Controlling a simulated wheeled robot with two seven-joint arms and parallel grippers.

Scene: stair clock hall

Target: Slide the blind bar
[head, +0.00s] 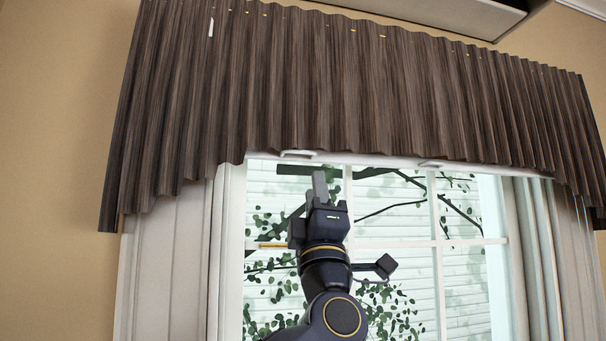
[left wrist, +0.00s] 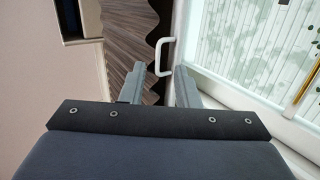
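The blind bar (head: 375,159) is a white rail along the lower edge of a dark brown pleated blind (head: 330,90) at the top of the window. Two white handles show on it, a left one (head: 298,153) and a right one (head: 432,164). My left gripper (head: 320,176) points up just below the left handle. In the left wrist view its fingers (left wrist: 159,70) are apart, with a white handle (left wrist: 158,56) just ahead of and between the fingertips. Nothing is gripped. Contact with the handle cannot be told. My right gripper is not in view.
The window (head: 400,250) with white bars is behind my arm. Pale curtains hang at the left (head: 165,270) and right (head: 560,260). A box-like ledge (head: 440,12) is above the blind. Free space lies right of my arm before the glass.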

